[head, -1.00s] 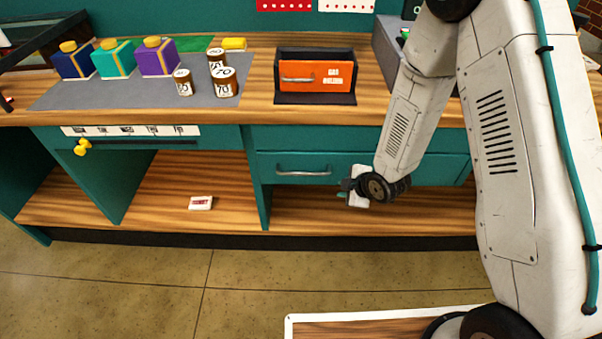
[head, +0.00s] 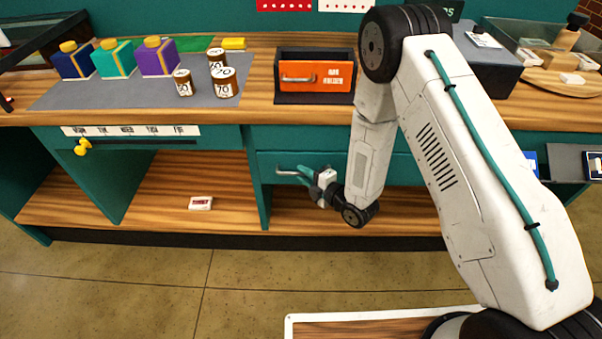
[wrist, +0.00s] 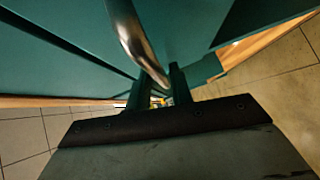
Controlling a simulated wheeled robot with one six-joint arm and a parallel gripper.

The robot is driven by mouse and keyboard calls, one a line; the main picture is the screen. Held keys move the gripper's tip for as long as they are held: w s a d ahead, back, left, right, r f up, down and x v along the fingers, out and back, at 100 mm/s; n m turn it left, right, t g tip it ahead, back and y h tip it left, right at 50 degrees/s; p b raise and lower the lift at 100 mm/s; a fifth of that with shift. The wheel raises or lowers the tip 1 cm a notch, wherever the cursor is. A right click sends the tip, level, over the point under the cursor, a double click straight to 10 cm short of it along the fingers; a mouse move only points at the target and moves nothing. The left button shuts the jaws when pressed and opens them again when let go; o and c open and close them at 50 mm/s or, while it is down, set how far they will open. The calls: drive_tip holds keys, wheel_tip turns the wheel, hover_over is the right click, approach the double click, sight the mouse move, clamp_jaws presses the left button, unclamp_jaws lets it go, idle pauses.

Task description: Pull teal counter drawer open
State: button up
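The teal drawer (head: 268,163) is under the counter, its front flush with the counter. Its silver bar handle (head: 287,173) shows at the left, and my gripper hides the handle's right part. My gripper (head: 309,178) is at the handle from the front right, fingers apart. In the wrist view the handle (wrist: 133,36) runs down from the top to the fingertips (wrist: 159,88). A gap shows between the dark fingers. I cannot tell whether either finger touches the bar.
An orange small drawer unit (head: 316,76) sits on the counter above. Brown jars (head: 224,84) and colored boxes (head: 114,60) stand on a grey mat. An open shelf (head: 160,190) with a small white box (head: 201,203) is below left. The floor in front is clear.

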drive_tip(key=shift+x, duration=0.8)
clamp_jaws()
drive_tip(key=shift+s, duration=0.1)
